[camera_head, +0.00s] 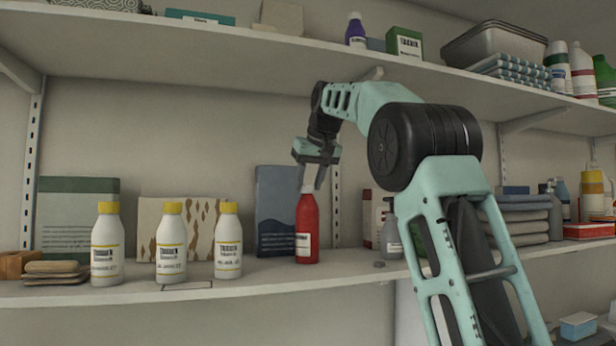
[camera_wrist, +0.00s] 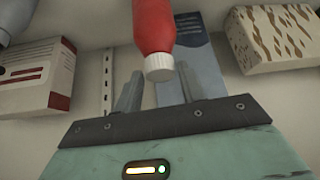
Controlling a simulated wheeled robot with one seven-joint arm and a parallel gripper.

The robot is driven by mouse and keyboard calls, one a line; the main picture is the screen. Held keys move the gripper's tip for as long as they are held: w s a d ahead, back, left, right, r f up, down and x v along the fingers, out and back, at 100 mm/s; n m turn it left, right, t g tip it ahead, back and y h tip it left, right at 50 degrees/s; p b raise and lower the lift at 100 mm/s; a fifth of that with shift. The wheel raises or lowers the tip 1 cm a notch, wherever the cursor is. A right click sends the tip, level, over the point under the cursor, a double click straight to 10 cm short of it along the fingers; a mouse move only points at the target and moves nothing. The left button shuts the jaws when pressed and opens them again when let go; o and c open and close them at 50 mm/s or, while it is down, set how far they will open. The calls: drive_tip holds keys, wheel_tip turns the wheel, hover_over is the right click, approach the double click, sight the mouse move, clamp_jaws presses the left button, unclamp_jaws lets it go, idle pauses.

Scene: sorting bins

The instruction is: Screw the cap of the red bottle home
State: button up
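The red bottle (camera_head: 307,228) stands upright on the middle shelf in the head view, in front of a dark blue book-like item. Its white cap (camera_wrist: 159,67) sits on its neck in the wrist view; I cannot tell how tight it is. The red bottle also shows in the wrist view (camera_wrist: 153,25), where the picture is turned upside down. My gripper (camera_head: 312,183) points down from above the bottle. In the wrist view its fingers (camera_wrist: 159,75) are apart, with the cap near the gap between their tips and clear space on both sides. Nothing is held.
Several white bottles with yellow caps (camera_head: 171,243) stand to the left on the same shelf (camera_head: 240,287). A grey spray bottle (camera_head: 391,237) and a red-and-white box (camera_head: 373,212) are at right. A small grey disc (camera_head: 379,264) lies near the shelf edge. The upper shelf (camera_head: 200,38) overhangs.

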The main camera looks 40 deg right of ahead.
drive_tip(key=shift+n+y, duration=0.3)
drive_tip(key=shift+n, duration=0.2)
drive_tip(key=n+p, duration=0.1)
drive_tip(key=n+y+p, duration=0.1)
drive_tip(key=shift+d+r+n+y, duration=0.2)
drive_tip(key=shift+r+n+y, duration=0.05)
drive_tip(key=shift+n+y, duration=0.05)
drive_tip(key=shift+f+n+y+p, duration=0.3)
drive_tip(key=shift+n+y+p, duration=0.25)
drive_tip(key=shift+n, duration=0.35)
clamp_jaws()
drive_tip(key=shift+a+m+h+b, duration=0.3)
drive_tip(key=shift+m+h, duration=0.55)
drive_tip(key=shift+m, duration=0.45)
drive_tip(key=shift+d+m+h, duration=0.1)
drive_tip(key=shift+m+h, duration=0.5)
drive_tip(key=shift+m, duration=0.4)
